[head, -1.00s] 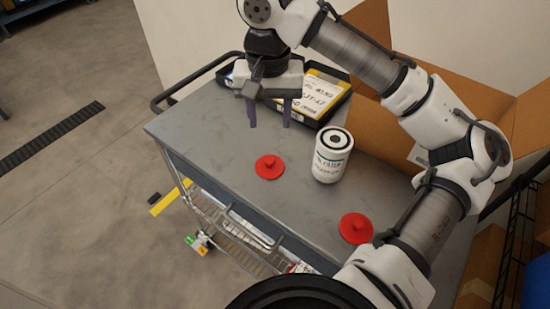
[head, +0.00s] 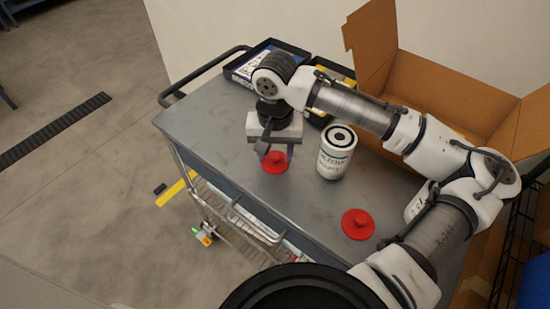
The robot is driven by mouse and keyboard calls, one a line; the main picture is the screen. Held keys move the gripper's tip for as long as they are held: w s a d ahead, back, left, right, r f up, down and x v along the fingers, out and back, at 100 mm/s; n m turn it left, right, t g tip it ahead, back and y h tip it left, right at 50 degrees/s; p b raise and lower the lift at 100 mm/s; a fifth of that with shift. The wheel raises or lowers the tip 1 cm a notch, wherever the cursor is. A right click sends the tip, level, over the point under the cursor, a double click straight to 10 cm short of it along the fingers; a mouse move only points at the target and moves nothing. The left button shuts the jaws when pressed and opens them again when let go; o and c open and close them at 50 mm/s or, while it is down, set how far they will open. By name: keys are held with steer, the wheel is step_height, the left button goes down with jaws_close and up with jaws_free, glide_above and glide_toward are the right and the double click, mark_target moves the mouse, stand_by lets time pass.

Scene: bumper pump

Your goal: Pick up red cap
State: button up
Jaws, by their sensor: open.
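One red cap (head: 275,166) lies on the grey cart top (head: 205,127), left of the white canister. A second red cap (head: 357,224) lies closer to me, to the right. Both are flat discs with a raised knob. My gripper (head: 275,157) points down at the left red cap, its fingers open on either side of the knob in the picture. I cannot tell whether the fingers touch the cap. The gripper covers the far part of that cap.
A white canister (head: 335,158) with a dark top stands right of my gripper. Black trays (head: 262,62) with labelled packs lie at the cart's far end. A large open cardboard box (head: 450,88) is at the right. The cart's left surface is clear.

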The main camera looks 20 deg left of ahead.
steer(key=shift+c, duration=0.3)
jaws_close()
steer(key=shift+r, duration=0.1)
